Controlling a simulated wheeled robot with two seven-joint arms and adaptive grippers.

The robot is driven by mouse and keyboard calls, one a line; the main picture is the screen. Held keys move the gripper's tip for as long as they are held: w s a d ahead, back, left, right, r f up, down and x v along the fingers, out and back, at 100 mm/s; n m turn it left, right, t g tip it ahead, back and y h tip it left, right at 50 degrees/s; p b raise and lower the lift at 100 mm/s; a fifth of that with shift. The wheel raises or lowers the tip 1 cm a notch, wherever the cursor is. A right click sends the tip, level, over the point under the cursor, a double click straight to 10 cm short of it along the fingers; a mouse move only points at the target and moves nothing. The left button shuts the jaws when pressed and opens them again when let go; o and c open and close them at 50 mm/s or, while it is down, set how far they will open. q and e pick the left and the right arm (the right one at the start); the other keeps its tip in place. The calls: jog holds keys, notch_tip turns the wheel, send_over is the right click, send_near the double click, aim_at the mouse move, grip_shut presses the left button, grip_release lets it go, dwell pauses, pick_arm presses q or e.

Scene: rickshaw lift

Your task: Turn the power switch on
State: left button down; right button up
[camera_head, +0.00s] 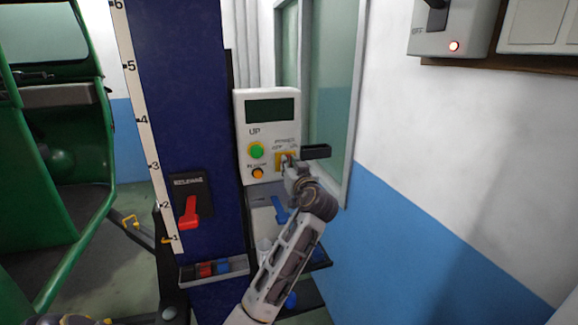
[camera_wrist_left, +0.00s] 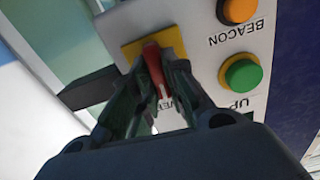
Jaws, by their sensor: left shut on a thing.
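The power switch is a red lever (camera_wrist_left: 152,58) on a yellow plate (camera_wrist_left: 131,50) in the left wrist view. In the head view the yellow plate (camera_head: 280,158) sits low on the right of the white control box (camera_head: 267,108), under the "POWER" and "OFF" lettering. My left gripper (camera_head: 289,163) reaches up to it from below and covers most of the switch there. In the left wrist view its two fingers (camera_wrist_left: 157,80) close around the red lever. The lever's exact setting cannot be told. My right gripper is not in view.
The box has a dark screen (camera_head: 271,112), a green UP button (camera_head: 255,150) and an orange BEACON button (camera_head: 257,173). A black bar (camera_head: 317,151) juts out beside the switch. A red lever (camera_head: 188,213) is on the blue column. A wall switch box (camera_head: 437,28) shows a red light.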

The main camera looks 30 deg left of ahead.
pick_arm(q)
jog(key=m+p, duration=0.1)
jog(key=m, duration=0.2)
jog(key=m+p, duration=0.1)
jog(key=m, duration=0.3)
jog(key=shift+w+d+f+p, duration=0.1)
jog(key=shift+d+p, duration=0.05)
jog(key=shift+p, duration=0.15)
dwell(0.4)
jog(key=c, duration=1.4)
grip_release()
jog(key=shift+c, duration=0.2)
